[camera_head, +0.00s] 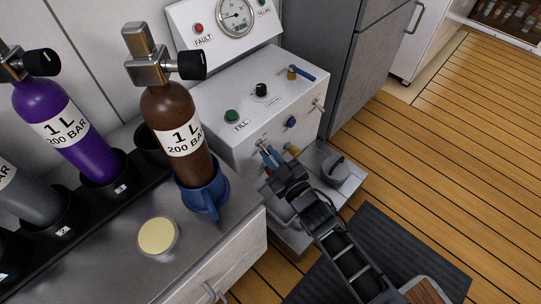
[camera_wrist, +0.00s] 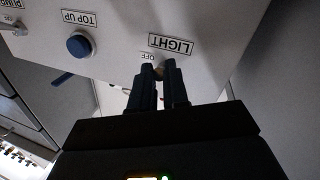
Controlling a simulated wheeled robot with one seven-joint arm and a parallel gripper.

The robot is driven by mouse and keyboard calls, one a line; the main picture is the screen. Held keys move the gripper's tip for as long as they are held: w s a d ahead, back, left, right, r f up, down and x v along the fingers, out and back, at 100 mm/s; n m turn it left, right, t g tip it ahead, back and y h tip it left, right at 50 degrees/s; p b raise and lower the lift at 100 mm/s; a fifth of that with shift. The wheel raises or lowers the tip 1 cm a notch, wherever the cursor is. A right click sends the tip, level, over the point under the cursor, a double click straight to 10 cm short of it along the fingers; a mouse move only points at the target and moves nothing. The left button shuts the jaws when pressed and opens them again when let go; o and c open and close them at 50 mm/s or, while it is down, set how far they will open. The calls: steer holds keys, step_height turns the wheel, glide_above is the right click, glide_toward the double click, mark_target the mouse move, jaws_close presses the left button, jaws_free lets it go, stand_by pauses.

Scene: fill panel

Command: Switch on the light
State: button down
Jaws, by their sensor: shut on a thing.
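The light switch (camera_wrist: 159,72) is a small toggle on the front face of the white fill panel (camera_head: 268,88). In the wrist view it shows only as a small tip between the fingertips, below the LIGHT label (camera_wrist: 171,45) and beside a small OFF label (camera_wrist: 147,57). In the head view my gripper (camera_head: 266,156) reaches the lower left of the panel's front face. The fingers largely hide the toggle, so its position is unclear.
A blue TOP UP button (camera_wrist: 79,44) and a PUMP switch (camera_wrist: 17,27) share the front face. A brown 1 L cylinder (camera_head: 178,115) stands in a blue holder left of my gripper. A grey tray (camera_head: 345,180) lies below the panel. Open wooden floor is at right.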

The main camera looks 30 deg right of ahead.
mark_target(261, 144)
steer(key=shift+a+r+p, duration=0.1)
steer(key=shift+r+p, duration=0.1)
steer(key=shift+p, duration=0.35)
step_height(261, 144, up, 3)
steer(key=n+g+p, duration=0.1)
steer(key=g+p, duration=0.3)
steer(key=p, duration=1.1)
steer(key=shift+f+g+p, duration=0.15)
steer(key=shift+g+p, duration=0.15)
steer(key=shift+p, duration=0.1)
steer(key=p, duration=0.2)
steer(key=g+p, duration=0.1)
steer(key=p, duration=0.1)
steer(key=shift+r+h, duration=0.25)
steer(key=shift+h, duration=0.15)
steer(key=g+p, duration=0.1)
steer(key=p, duration=0.1)
steer(key=g+p, duration=0.1)
steer(key=p, duration=0.1)
steer(key=g+p, duration=0.1)
steer(key=p, duration=0.2)
steer(key=shift+w+a+r+n+g+h, duration=0.15)
steer(key=shift+w+r+n+g+h, duration=0.15)
steer(key=shift+r+n+h, duration=0.1)
steer(key=shift+f+g+p, duration=0.15)
steer(key=shift+g+p, duration=0.15)
steer(key=c, duration=1.2)
jaws_free()
